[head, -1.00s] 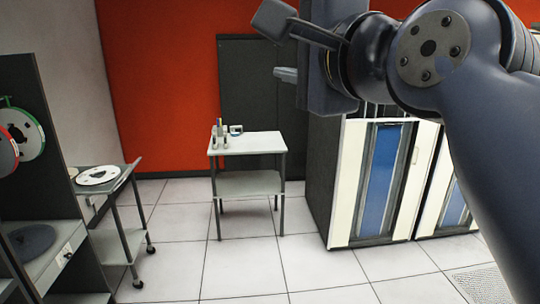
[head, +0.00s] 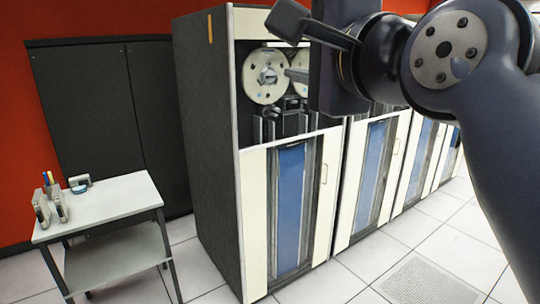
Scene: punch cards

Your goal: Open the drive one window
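The nearest tape drive (head: 208,140) is a tall cabinet with a dark side and cream front, right of the small table. Its upper window area (head: 252,112) shows two pale reels, the left one (head: 266,75) clearer than the right. I cannot tell whether the glass is open or shut, and no label naming drive one is readable. A blue panel (head: 290,200) and a handle (head: 323,174) are below. My gripper (head: 293,48) appears in front of the window area, its two fingers apart and nothing between them. My gripper and arm hide the window's right part.
More drives (head: 374,170) stand in a row to the right. A small white table (head: 110,197) with several small items is at front left. A dark double-door cabinet (head: 105,105) stands behind it. White floor tiles (head: 425,235) are clear in front of the drives.

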